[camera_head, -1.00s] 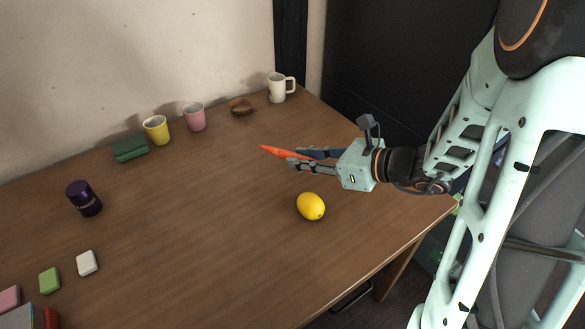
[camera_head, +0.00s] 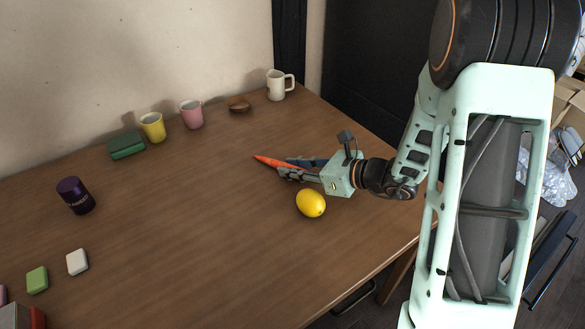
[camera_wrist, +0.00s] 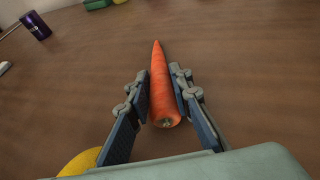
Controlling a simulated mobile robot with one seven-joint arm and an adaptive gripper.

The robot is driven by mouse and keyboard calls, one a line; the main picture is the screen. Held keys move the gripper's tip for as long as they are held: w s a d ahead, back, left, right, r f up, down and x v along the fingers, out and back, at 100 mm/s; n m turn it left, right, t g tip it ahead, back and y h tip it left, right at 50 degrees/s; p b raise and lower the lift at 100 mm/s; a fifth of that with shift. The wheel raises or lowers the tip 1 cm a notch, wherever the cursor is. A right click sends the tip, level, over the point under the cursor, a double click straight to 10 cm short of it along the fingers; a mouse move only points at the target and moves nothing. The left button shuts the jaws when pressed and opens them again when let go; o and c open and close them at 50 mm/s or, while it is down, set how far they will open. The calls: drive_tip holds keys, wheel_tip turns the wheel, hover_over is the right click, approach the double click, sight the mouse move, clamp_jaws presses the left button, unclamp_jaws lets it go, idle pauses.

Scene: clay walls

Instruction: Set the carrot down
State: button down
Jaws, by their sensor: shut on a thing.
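The orange carrot (camera_head: 270,161) is between the fingers of my gripper (camera_head: 300,168), its tip pointing left in the head view. In the wrist view the carrot (camera_wrist: 162,85) lies lengthwise between the two fingers (camera_wrist: 160,100), with its tip pointing away and its thick end near the palm. My gripper is shut on the carrot near its thick end. The gripper and carrot are low over the brown wooden table (camera_head: 200,220). I cannot tell whether the carrot touches the tabletop.
A yellow lemon (camera_head: 311,203) lies just in front of my gripper. A pink cup (camera_head: 191,115), yellow cup (camera_head: 152,128), white mug (camera_head: 277,86), brown bowl (camera_head: 239,105) and green block (camera_head: 126,146) stand along the back. A purple can (camera_head: 75,196) is at left. The table's middle is clear.

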drive_tip(key=shift+f, duration=0.15)
drive_tip(key=c, duration=2.2)
unclamp_jaws()
drive_tip(key=shift+f, duration=0.1)
drive_tip(key=o, duration=0.5)
drive_tip(key=shift+c, duration=0.2)
